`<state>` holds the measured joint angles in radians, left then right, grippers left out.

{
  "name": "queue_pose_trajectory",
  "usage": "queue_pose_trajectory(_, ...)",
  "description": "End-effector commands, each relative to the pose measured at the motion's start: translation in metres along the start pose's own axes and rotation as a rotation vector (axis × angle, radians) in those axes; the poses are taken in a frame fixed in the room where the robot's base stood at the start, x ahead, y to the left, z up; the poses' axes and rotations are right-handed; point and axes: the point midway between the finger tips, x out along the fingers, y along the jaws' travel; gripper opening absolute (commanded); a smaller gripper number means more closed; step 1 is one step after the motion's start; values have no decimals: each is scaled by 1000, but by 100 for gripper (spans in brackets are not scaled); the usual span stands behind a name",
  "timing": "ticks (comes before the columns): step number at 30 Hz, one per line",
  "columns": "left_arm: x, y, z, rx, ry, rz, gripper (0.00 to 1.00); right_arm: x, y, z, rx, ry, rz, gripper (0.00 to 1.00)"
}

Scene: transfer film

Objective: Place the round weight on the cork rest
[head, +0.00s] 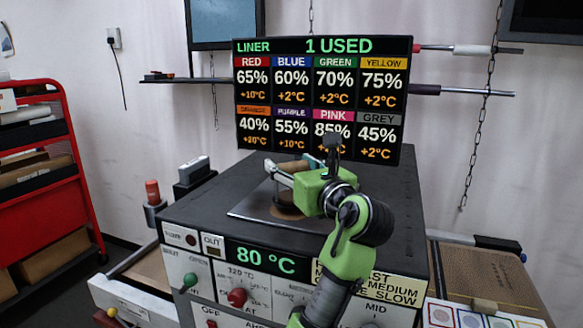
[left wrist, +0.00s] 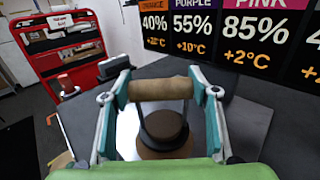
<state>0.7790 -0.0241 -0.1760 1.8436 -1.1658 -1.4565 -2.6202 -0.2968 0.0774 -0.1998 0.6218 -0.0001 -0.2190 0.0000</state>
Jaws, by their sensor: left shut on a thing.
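My left gripper (head: 296,170) is above the dark machine top in the head view. Its two fingers (left wrist: 160,86) are shut on the tan cylindrical handle (left wrist: 162,90) of the round weight in the left wrist view. The weight's dark, brown-topped round body (left wrist: 164,124) hangs below the handle on a dark bail. A lighter brown disc, seemingly the cork rest (left wrist: 166,151), shows beneath it. I cannot tell whether they touch. In the head view the gripper hides much of the weight. My right gripper is not in view.
A grey metal plate (head: 252,207) lies on the machine top (head: 205,205). A sign board (head: 322,100) stands close behind the gripper. A red shelf cart (head: 70,130) is at the left. A brown-topped surface (head: 490,275) is at the right.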

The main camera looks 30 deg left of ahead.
Motion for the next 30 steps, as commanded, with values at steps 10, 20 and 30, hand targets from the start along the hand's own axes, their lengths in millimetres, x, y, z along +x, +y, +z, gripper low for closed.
queue_pose_trajectory(10,0,1,-11,-4,-8,1,0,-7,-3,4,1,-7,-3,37)
queue_pose_trajectory(20,0,0,-16,-1,-1,2,71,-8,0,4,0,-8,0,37)
queue_pose_trajectory(30,-3,0,-15,-1,-1,1,71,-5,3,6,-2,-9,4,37)
